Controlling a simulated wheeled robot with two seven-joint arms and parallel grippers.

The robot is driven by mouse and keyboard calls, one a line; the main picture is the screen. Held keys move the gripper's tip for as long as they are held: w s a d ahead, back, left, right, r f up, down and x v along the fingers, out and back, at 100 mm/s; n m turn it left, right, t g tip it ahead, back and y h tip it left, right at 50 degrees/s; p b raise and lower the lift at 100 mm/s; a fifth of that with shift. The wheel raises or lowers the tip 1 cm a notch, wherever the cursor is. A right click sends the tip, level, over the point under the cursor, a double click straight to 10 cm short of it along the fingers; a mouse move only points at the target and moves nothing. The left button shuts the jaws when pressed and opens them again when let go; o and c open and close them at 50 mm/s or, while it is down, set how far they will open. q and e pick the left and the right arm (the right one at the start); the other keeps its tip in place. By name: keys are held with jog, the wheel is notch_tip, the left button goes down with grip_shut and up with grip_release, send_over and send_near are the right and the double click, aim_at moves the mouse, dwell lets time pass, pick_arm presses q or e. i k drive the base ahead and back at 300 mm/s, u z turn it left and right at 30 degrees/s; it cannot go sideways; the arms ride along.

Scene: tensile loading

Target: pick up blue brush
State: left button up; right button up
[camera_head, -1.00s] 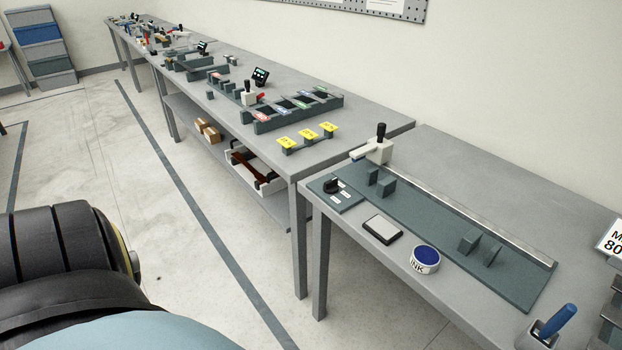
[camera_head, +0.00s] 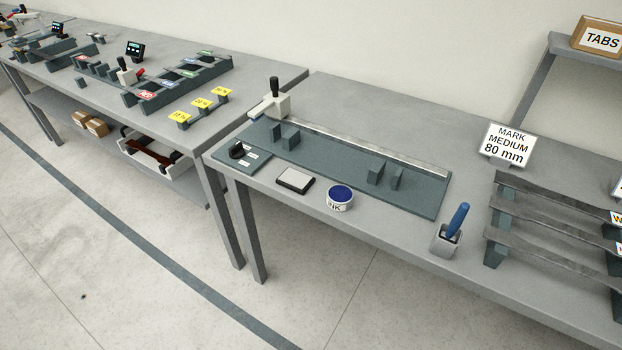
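The blue brush (camera_head: 457,219) stands tilted in a small grey holder (camera_head: 445,240) near the front edge of the right-hand table. Its blue handle points up and its lower end is hidden inside the holder. Neither of my grippers shows in the head view.
Left of the brush are a round ink pot (camera_head: 340,198), a pad (camera_head: 295,180) and a dark fixture plate (camera_head: 330,170). To its right a rack of grey strips (camera_head: 545,219) stands close by, with a sign (camera_head: 508,145) reading "MARK MEDIUM 80 mm" behind it.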

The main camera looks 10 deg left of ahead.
aim_at(455, 224)
jog(key=u, duration=1.75)
jog(key=k, duration=1.1)
jog(key=z, duration=1.25)
jog(key=i, duration=0.5)
jog(key=z, duration=0.05)
